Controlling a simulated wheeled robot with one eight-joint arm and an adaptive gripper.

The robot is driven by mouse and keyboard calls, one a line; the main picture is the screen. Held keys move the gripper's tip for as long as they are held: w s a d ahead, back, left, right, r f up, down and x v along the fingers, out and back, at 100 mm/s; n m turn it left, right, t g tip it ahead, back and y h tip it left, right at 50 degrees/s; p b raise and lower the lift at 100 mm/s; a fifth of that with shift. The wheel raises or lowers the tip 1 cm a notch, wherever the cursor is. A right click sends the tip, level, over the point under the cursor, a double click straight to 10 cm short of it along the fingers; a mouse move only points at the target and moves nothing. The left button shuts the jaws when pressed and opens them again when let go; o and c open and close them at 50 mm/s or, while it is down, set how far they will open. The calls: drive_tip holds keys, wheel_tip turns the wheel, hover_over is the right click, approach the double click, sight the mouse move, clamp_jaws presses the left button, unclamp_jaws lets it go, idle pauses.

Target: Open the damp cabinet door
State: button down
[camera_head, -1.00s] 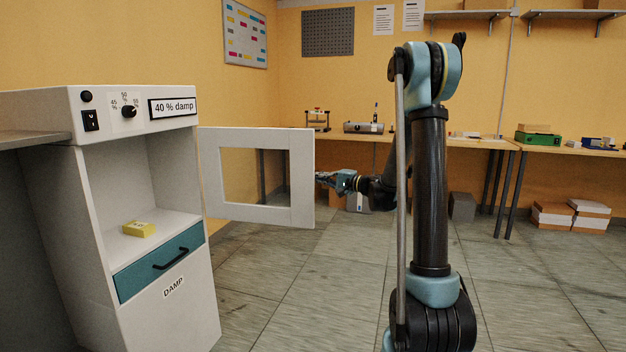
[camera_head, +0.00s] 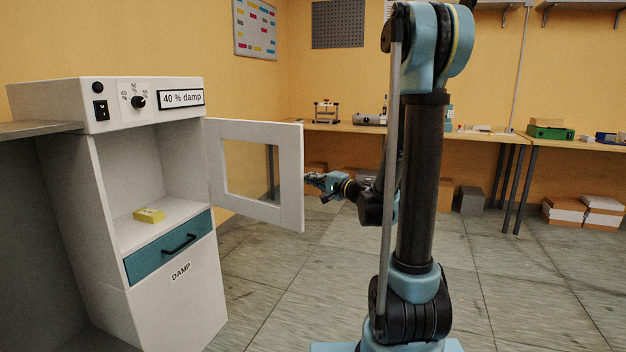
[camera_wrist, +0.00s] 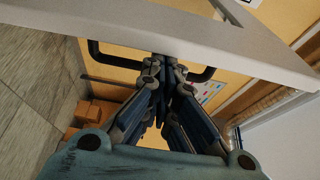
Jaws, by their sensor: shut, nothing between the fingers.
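The damp cabinet (camera_head: 160,240) stands at the left in the head view, labelled "40 % damp" and "DAMP". Its white framed door (camera_head: 292,180) is swung well open to the right, and the inside shows. My gripper (camera_head: 308,177) is at the door's free edge, at its right. In the wrist view the fingers of my gripper (camera_wrist: 172,68) are shut with nothing between them. They lie close to the door's dark handle (camera_wrist: 115,60) and the white door frame (camera_wrist: 180,35). I cannot tell whether they touch the handle.
A yellow block (camera_head: 148,215) lies on the cabinet shelf above a teal drawer (camera_head: 168,247). A grey counter (camera_head: 35,129) adjoins the cabinet at the left. Workbenches (camera_head: 420,133) line the back wall, with boxes (camera_head: 567,212) below. The tiled floor (camera_head: 290,300) before the cabinet is clear.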

idle(0.3)
drive_tip(key=s+d, duration=0.4)
drive_tip(key=d, duration=0.4)
drive_tip(key=s+f+n+g+h, duration=0.6)
drive_tip(key=s+f, duration=0.4)
drive_tip(key=s, duration=0.5)
drive_tip(key=s+d+f+n+g+h, duration=0.1)
drive_tip(key=s+d+f+g+h, duration=0.1)
drive_tip(key=s+d, duration=0.4)
drive_tip(key=s+d+f+n+g+h, duration=0.2)
drive_tip(key=s+d+f+h, duration=0.2)
drive_tip(key=s, duration=0.4)
drive_tip(key=shift+d+h, duration=0.5)
drive_tip(key=shift+d, duration=0.7)
